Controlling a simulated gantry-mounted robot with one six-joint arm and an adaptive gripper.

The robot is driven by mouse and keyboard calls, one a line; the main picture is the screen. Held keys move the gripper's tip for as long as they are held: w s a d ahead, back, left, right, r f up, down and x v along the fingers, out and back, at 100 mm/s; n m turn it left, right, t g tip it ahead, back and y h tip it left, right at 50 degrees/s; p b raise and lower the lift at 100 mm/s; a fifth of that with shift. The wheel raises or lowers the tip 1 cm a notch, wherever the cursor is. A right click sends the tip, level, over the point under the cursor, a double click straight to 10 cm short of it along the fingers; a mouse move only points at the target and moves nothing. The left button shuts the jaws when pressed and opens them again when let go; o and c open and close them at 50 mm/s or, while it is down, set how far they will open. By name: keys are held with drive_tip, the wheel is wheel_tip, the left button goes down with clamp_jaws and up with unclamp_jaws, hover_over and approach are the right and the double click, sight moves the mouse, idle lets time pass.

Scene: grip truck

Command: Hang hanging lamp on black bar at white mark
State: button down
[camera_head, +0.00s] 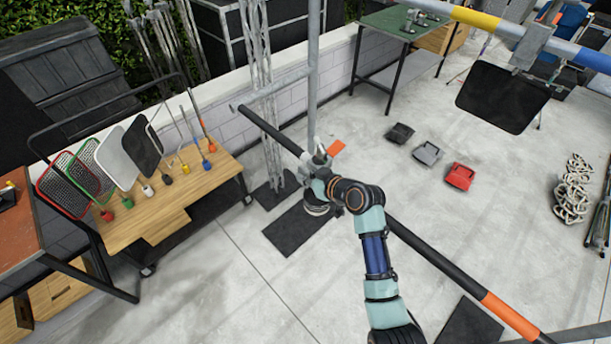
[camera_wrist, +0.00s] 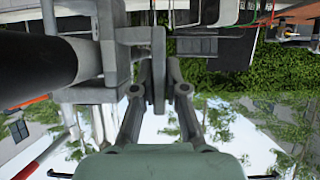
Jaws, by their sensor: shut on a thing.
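My gripper (camera_wrist: 160,88) is shut on a flat grey piece of the hanging lamp's clamp (camera_wrist: 128,48). The black bar (camera_wrist: 40,64) passes close beside the clamp in the wrist view; I cannot tell whether the clamp is around it or only beside it. In the head view the black bar (camera_head: 425,252) runs diagonally, and my arm crosses it. The white mark (camera_head: 304,156) shows just left of the clamp. The round lamp body (camera_head: 317,209) shows below my gripper, mostly hidden by my arm.
A grey upright pole (camera_head: 313,75) and a lattice truss (camera_head: 262,60) stand just behind. A black panel (camera_head: 503,97) hangs at upper right.

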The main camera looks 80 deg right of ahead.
idle(0.4)
drive_tip(key=c, duration=1.2)
unclamp_jaws()
drive_tip(key=shift+o, duration=0.3)
drive_tip(key=shift+f, duration=0.25)
drive_tip(key=v, duration=1.2)
drive_tip(key=shift+r, duration=0.1)
